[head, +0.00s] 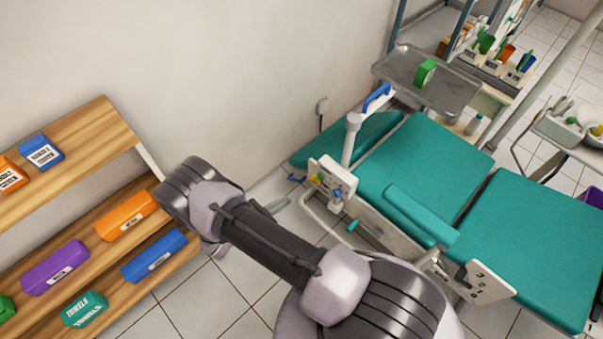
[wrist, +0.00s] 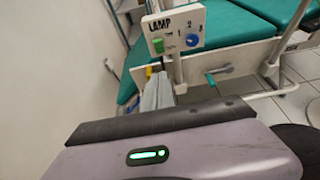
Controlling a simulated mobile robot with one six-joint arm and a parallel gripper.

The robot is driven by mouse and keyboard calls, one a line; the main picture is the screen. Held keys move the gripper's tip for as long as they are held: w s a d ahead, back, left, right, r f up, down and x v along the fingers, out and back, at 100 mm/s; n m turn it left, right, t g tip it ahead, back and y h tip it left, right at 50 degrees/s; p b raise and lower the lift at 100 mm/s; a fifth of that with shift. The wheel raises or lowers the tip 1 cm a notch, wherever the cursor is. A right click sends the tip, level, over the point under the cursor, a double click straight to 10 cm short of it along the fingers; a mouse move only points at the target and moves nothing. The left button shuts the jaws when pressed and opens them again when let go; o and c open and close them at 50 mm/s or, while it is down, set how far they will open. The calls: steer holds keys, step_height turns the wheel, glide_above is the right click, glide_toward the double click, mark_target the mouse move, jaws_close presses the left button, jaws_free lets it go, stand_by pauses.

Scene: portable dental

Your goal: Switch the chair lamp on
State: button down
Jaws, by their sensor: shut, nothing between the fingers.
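The lamp panel (head: 333,178) is a white box on the near side of the teal dental chair (head: 412,165). In the wrist view the panel (wrist: 173,31) reads "LAMP" and carries a green switch (wrist: 158,45) at left and a blue knob (wrist: 191,40) marked with numbers at right. My gripper (head: 279,205) is shut and empty, to the left of the panel and apart from it in the head view. In the wrist view its grey fingers (wrist: 157,91) point up toward the panel, just below the switch. No lamp light is clearly visible.
A wooden shelf (head: 122,145) with coloured boxes stands at left. A metal tray (head: 410,75) with a green box is above the chair's far end. A post with a blue handle (head: 377,98) rises behind the panel. A teal-ended lever (wrist: 211,80) sits below right of the panel.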

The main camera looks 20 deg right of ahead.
steer(key=shift+s+d, duration=0.1)
steer(key=shift+s, duration=0.05)
steer(key=b, duration=0.4)
glide_toward(319, 177)
steer(key=d+f, duration=0.1)
steer(key=w+d+f, duration=0.1)
steer(key=d, duration=0.1)
steer(key=d+f, duration=0.1)
steer(key=shift+w+d+f, duration=0.15)
steer(key=shift+w+d, duration=0.1)
steer(key=shift+w, duration=0.05)
steer(key=shift+w+d+r, duration=0.2)
steer(key=shift+d+r, duration=0.1)
steer(key=shift+d, duration=0.15)
steer(key=shift+r, duration=0.1)
